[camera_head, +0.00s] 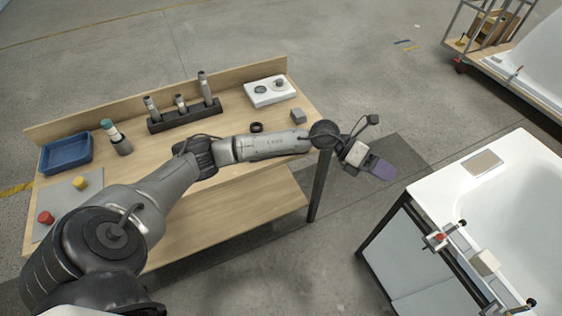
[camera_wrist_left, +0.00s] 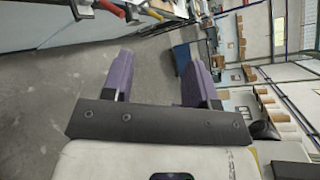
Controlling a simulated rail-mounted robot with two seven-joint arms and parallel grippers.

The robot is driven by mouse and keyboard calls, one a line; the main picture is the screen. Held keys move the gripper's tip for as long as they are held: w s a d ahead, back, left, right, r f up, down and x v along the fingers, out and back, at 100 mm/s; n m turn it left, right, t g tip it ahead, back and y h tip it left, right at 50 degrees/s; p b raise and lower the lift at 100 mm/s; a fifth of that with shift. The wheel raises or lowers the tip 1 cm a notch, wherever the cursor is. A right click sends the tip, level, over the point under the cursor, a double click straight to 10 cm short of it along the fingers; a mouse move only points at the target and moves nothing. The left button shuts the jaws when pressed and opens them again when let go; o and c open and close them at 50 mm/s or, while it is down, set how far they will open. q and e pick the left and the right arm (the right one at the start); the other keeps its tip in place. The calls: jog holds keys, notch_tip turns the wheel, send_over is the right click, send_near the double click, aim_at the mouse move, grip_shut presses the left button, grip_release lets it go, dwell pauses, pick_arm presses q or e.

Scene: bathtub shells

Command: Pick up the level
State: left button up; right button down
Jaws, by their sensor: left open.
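I cannot pick out a level with certainty in either view. My left gripper (camera_head: 380,169) has purple fingers and hangs past the right end of the wooden bench (camera_head: 243,199), over the floor between the bench and the white bathtub (camera_head: 440,181). In the left wrist view my left gripper (camera_wrist_left: 153,52) is open, with its two purple fingers apart and nothing between them. A flat beige pad (camera_head: 482,162) lies on the tub's corner, and a small pale block (camera_head: 485,262) sits by its near rim. My right gripper is in neither view.
The bench holds a blue tray (camera_head: 66,153), a black rack (camera_head: 185,116) with several tools, a white box (camera_head: 271,91) and a grey cube (camera_head: 298,115). A clamp (camera_head: 438,238) grips the tub's edge. Another tub on a cart (camera_head: 480,67) stands far right.

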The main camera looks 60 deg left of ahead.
pick_arm(q)
jog(key=w+a+f+m+g+y+b, duration=0.1)
jog(key=a+f+m+g+y+b, duration=0.15)
jog(key=a+f+y+b, duration=0.5)
jog(key=s+a+f+n+g+y+b, duration=0.1)
jog(key=s+a+g+y+b, duration=0.15)
jog(key=a, duration=1.15)
jog(key=s+a+n+g+y+b, duration=0.2)
jog(key=s+a+y+b, duration=0.15)
jog(key=a, duration=1.05)
jog(key=f+b, duration=0.1)
jog(key=f, duration=0.1)
jog(key=s+f+b, duration=0.1)
jog(key=f, duration=0.1)
jog(key=a+f+b, duration=0.1)
jog(key=f, duration=0.2)
jog(key=shift+s+b, duration=0.3)
jog(key=shift+b, duration=0.1)
jog(key=shift+f, duration=0.7)
jog(key=shift+w+f+b, duration=0.15)
jog(key=shift+f+b, duration=1.7)
jog(key=shift+f, duration=0.8)
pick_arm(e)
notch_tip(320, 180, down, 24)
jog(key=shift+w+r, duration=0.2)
pick_arm(q)
jog(key=shift+c, duration=0.3)
